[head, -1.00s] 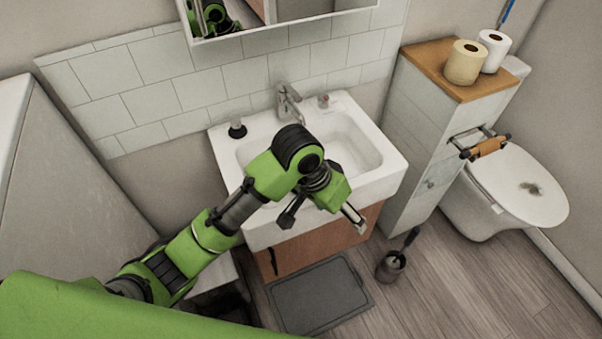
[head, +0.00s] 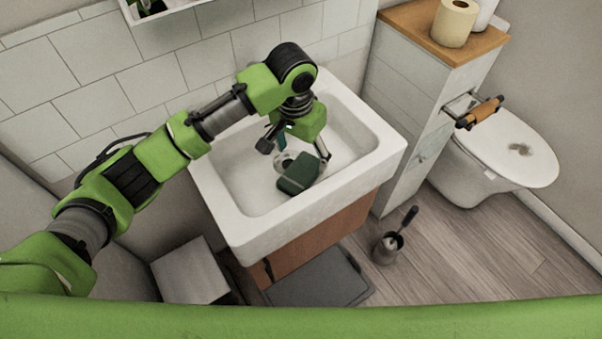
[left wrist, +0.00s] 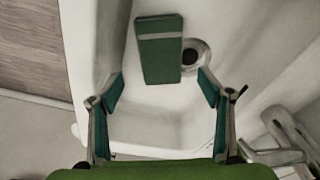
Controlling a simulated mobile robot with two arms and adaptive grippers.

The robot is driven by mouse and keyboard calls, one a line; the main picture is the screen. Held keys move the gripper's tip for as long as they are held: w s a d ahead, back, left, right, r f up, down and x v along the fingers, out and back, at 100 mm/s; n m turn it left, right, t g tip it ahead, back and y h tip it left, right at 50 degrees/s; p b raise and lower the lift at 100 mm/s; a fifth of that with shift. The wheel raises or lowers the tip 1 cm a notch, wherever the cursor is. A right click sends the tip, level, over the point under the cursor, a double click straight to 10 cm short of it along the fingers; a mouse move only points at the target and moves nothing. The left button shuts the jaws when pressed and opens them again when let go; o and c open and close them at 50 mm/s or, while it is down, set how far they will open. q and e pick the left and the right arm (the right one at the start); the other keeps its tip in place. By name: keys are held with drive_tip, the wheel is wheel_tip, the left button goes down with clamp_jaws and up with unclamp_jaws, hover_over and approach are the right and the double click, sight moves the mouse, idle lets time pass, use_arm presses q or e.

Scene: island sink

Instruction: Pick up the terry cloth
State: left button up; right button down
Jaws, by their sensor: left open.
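The terry cloth (head: 298,173) is a dark green folded rectangle with a lighter stripe, lying in the white sink basin. In the left wrist view the cloth (left wrist: 160,50) lies just left of the drain, partly against its rim. My left gripper (head: 296,152) is over the basin, open and empty. In the left wrist view its two fingertips (left wrist: 161,88) are spread wide, one to each side of the cloth's near end, and do not appear to touch it. How high they are above the cloth is hard to tell. My right gripper is not in view.
The sink (head: 245,228) has raised walls around the basin. The tap (left wrist: 288,140) stands at lower right in the left wrist view. A tiled wall (head: 95,105) is behind. A tall cabinet (head: 400,110) with paper rolls and a toilet (head: 490,160) stand to the right.

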sight(302, 171)
use_arm(q)
wheel_tip(302, 171, down, 2)
drive_tip(key=shift+w+f, duration=0.15)
drive_tip(key=shift+f, duration=0.55)
wheel_tip(302, 171, down, 4)
drive_tip(key=shift+r, duration=0.15)
drive_tip(key=shift+f, duration=0.35)
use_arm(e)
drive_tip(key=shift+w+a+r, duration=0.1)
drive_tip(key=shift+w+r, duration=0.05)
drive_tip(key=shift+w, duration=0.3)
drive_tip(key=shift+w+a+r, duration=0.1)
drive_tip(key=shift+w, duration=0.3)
use_arm(q)
drive_tip(key=c, duration=1.3)
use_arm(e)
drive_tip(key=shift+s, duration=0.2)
use_arm(q)
drive_tip(key=shift+r, duration=0.15)
